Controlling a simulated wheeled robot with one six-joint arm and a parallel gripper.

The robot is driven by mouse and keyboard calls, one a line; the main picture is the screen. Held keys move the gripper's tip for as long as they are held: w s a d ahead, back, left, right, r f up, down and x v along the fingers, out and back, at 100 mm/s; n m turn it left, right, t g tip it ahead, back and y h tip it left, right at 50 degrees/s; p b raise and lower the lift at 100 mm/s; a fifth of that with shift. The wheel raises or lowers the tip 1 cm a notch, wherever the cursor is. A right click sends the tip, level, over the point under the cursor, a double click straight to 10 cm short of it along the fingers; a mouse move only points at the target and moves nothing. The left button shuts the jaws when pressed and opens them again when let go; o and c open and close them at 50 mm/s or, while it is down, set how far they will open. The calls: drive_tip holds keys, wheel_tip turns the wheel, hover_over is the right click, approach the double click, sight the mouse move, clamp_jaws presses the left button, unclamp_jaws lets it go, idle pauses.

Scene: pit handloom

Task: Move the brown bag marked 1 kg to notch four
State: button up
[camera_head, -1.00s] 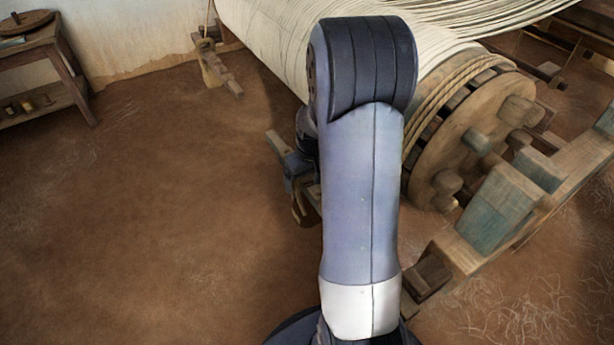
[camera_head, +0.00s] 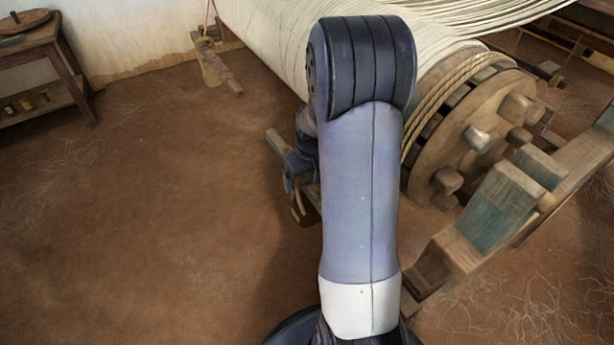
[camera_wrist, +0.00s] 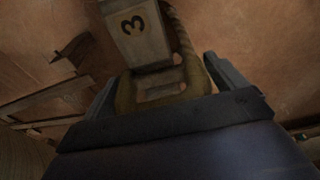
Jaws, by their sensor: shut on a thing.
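In the wrist view my gripper (camera_wrist: 168,88) has its two dark fingers on either side of an olive-brown loop (camera_wrist: 126,95) and is shut on it. A twisted rope (camera_wrist: 180,32) runs up from the loop. A pale wooden block (camera_wrist: 145,48) marked with a dark 3 is seen just beyond the loop. In the head view my gripper (camera_head: 300,172) is partly hidden behind my arm, beside a wooden bar end (camera_head: 276,143). No 1 kg mark shows, and I cannot make out the bag's body or a notch four.
The wooden loom roller (camera_head: 455,165) with pegs and pale warp threads (camera_head: 270,30) stands close behind and right of my arm. A wooden post with a blue-green block (camera_head: 492,210) is at right. A small table (camera_head: 45,50) stands at far left. The brown floor on the left is clear.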

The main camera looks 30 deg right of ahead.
drive_tip(key=o, duration=1.6)
drive_tip(key=shift+o, duration=0.7)
drive_tip(key=shift+f, duration=0.15)
drive_tip(key=r, duration=0.2)
drive_tip(key=r+p, duration=0.1)
drive_tip(key=r, duration=0.2)
drive_tip(key=s+r+p, duration=0.1)
drive_tip(key=r, duration=0.1)
drive_tip(key=shift+s+r, duration=0.1)
drive_tip(key=shift+r, duration=0.2)
drive_tip(key=f, duration=0.2)
drive_tip(key=f+b, duration=0.1)
drive_tip(key=f, duration=0.2)
drive_tip(key=w+f+b, duration=0.1)
drive_tip(key=f, duration=0.2)
drive_tip(key=shift+w, duration=0.1)
drive_tip(key=shift+r+p, duration=0.4)
drive_tip(key=shift+r, duration=0.45)
